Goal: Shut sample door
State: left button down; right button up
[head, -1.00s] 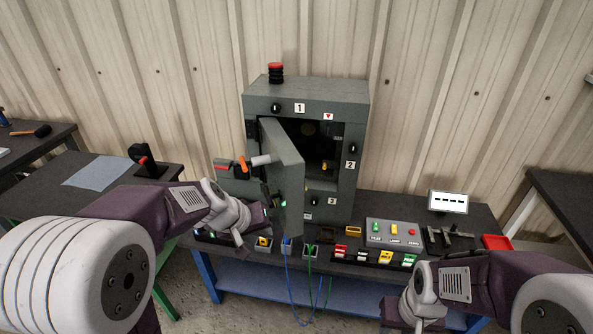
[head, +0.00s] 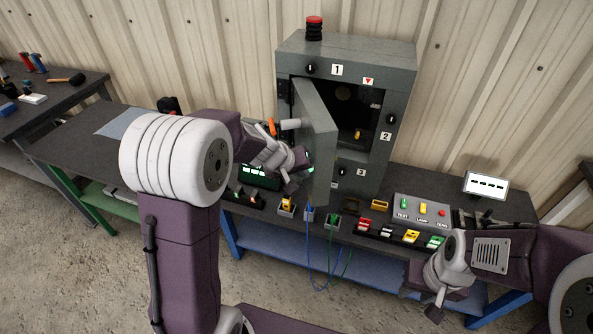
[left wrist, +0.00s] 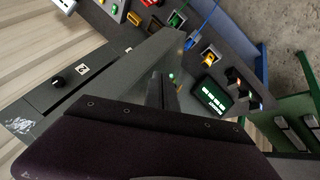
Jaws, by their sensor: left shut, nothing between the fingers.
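The grey enclosure (head: 345,55) stands on the bench with its door (head: 319,135) ajar, swung out from the left side of the opening. A light handle shaft with an orange part (head: 271,127) shows at the door's left face. My left gripper (head: 291,184) is to the left of the door, low by its outer face; whether it touches the door is unclear. In the left wrist view its dark fingers (left wrist: 162,92) are shut and empty, beside a grey panel. My right gripper (head: 434,313) hangs at the front right of the bench, its fingers too small to judge.
A control box with coloured buttons (head: 420,208), several coloured blocks and a small display (head: 486,185) are on the bench right of the enclosure. Blue and green wires hang over the front edge. A lit green screen (head: 261,173) lies behind my left wrist. A side table (head: 45,110) stands left.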

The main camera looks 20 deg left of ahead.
pick_arm(q)
jog(key=shift+w+d+f, duration=0.25)
jog(key=shift+w+f, duration=0.05)
jog(key=shift+f, duration=0.25)
jog(key=shift+w+f, duration=0.1)
jog(key=shift+w, duration=0.05)
